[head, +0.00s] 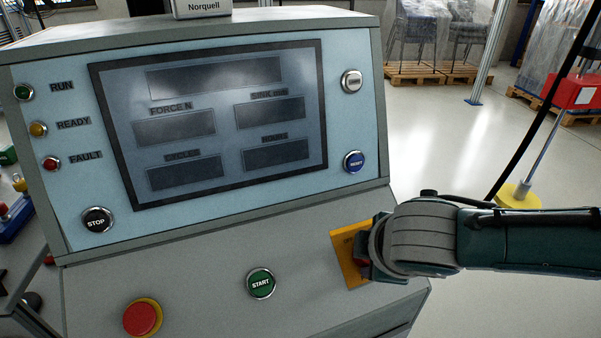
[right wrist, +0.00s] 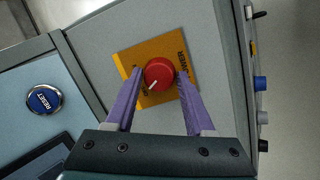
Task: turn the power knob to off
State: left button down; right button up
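The power knob (right wrist: 159,73) is round and red with a white pointer mark. It sits on an orange plate (right wrist: 127,59) lettered POWER; the other lettering is partly hidden. In the right wrist view the pointer faces the lower left. My right gripper (right wrist: 160,72) has one purple finger on each side of the knob, both very close to it. I cannot tell whether they touch it. My left gripper is not in view.
The green START button (head: 261,283) and a red mushroom button (head: 142,317) are on the same sloping panel. A blue RESET button (head: 354,162) and a STOP button (head: 97,220) are on the upright face. The display screen (head: 215,118) has dark, blank fields.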

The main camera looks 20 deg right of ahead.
jog(key=o, duration=0.3)
jog(key=shift+o, duration=0.2)
jog(key=p+v, duration=0.3)
jog(key=v, duration=0.7)
jog(key=shift+p, duration=0.4)
